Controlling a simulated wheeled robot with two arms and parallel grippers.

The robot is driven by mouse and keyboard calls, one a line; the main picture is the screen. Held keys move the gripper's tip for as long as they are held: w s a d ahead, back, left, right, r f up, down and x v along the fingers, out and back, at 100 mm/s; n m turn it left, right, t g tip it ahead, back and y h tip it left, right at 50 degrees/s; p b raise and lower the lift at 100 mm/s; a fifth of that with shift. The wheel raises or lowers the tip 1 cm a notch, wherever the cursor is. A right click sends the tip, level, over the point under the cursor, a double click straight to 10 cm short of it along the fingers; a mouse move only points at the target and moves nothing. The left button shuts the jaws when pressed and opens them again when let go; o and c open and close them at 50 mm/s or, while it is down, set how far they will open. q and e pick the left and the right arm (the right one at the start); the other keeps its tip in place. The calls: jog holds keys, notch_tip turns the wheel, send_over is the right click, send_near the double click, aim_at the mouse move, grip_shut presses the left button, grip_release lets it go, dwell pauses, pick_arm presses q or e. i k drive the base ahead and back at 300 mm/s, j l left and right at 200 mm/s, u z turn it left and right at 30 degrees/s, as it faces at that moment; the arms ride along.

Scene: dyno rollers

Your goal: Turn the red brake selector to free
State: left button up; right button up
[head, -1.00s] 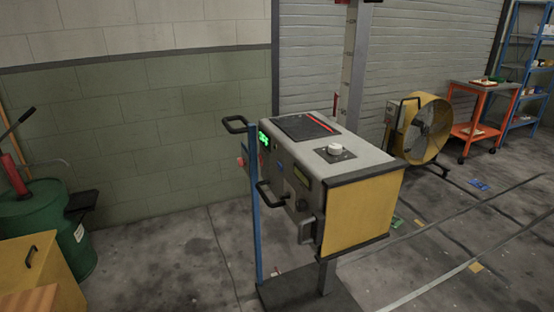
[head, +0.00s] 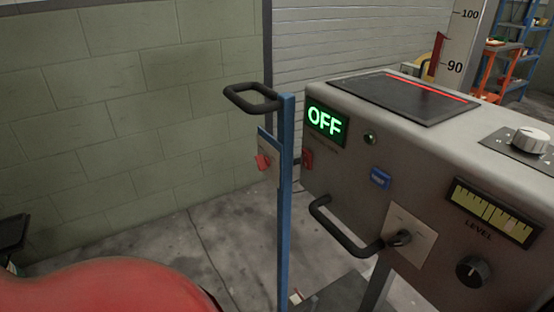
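A small red knob or lever (head: 263,162) sits on a pale plate (head: 269,150) fixed to the blue post (head: 286,200), left of the grey control console (head: 345,165). It looks like the red brake selector, but any position words on the plate are too small to read. Neither of my grippers is in view.
The console has a green OFF display (head: 326,122), a dark handle (head: 345,232), a LEVEL gauge (head: 492,212) and a black knob (head: 473,271). A black loop handle (head: 252,97) tops the post. A large red rounded surface (head: 100,287) fills the lower left.

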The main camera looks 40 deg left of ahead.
aim_at(263, 163)
jog(key=j, duration=0.65)
jog(key=i+j, duration=0.15)
jog(key=j, duration=1.2)
